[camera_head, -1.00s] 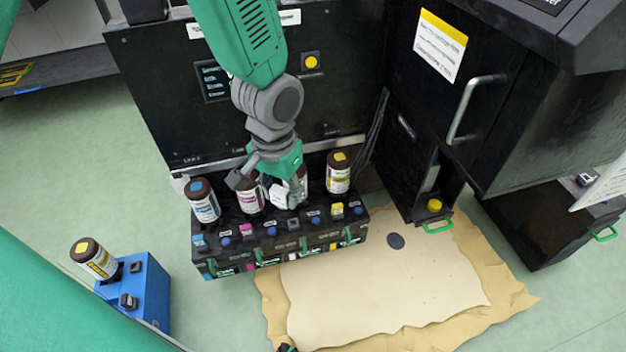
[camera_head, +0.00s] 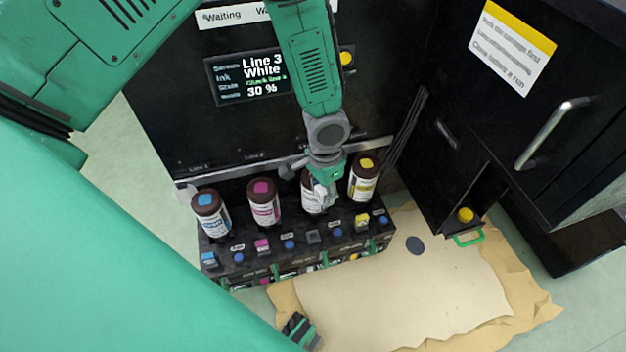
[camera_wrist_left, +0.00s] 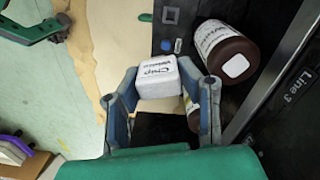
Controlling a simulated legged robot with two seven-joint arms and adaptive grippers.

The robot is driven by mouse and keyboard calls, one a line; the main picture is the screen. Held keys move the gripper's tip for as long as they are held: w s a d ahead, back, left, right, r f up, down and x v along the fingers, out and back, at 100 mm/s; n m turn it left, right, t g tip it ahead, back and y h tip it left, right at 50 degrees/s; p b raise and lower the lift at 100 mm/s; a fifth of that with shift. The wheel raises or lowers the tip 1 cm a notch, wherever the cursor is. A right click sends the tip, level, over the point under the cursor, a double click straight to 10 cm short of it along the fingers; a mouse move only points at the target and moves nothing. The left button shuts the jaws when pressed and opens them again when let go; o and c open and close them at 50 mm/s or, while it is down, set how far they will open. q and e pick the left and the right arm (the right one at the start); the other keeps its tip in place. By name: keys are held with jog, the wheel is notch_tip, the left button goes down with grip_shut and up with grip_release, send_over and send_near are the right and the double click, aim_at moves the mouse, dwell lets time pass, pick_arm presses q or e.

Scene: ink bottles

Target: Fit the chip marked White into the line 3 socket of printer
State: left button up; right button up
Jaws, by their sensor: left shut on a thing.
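My left gripper (camera_head: 322,190) is shut on the white chip (camera_wrist_left: 158,75), whose label reads "Chip White" in the left wrist view. It holds the chip in front of the white-ink bottle (camera_head: 309,196), partly hiding that bottle. The bottle also shows in the left wrist view (camera_wrist_left: 225,48), beside the chip. The printer (camera_head: 185,135) has a screen (camera_head: 247,78) reading "Line 3 White" and "30 %".
Cyan (camera_head: 211,216), magenta (camera_head: 264,204) and yellow (camera_head: 363,180) bottles stand beside the white one. Coloured chips and blue buttons line the front ledge. A cabinet with a handle (camera_head: 550,133) stands right. Torn brown sheets (camera_head: 410,300) cover the floor in front.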

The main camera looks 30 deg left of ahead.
pick_arm(q)
jog(key=f+m+b, duration=0.1)
jog(key=f, duration=0.5)
jog(key=a+f+m+b, duration=0.1)
jog(key=f+b, duration=0.1)
jog(key=f, duration=0.4)
jog(key=f+m+b, duration=0.1)
jog(key=f+b, duration=0.1)
jog(key=f, duration=0.4)
jog(key=shift+w+a+f+m, duration=0.15)
jog(key=shift+a+f+m, duration=0.15)
jog(key=shift+f, duration=0.1)
jog(key=shift+f+b, duration=0.3)
jog(key=shift+a+f, duration=0.15)
jog(key=shift+a, duration=0.2)
pick_arm(e)
jog(key=f, duration=0.6)
jog(key=shift+d, duration=0.35)
pick_arm(q)
jog(key=shift+d, duration=0.25)
pick_arm(e)
jog(key=shift+d, duration=0.2)
pick_arm(q)
jog(key=shift+r, duration=0.2)
pick_arm(e)
jog(key=shift+r, duration=0.15)
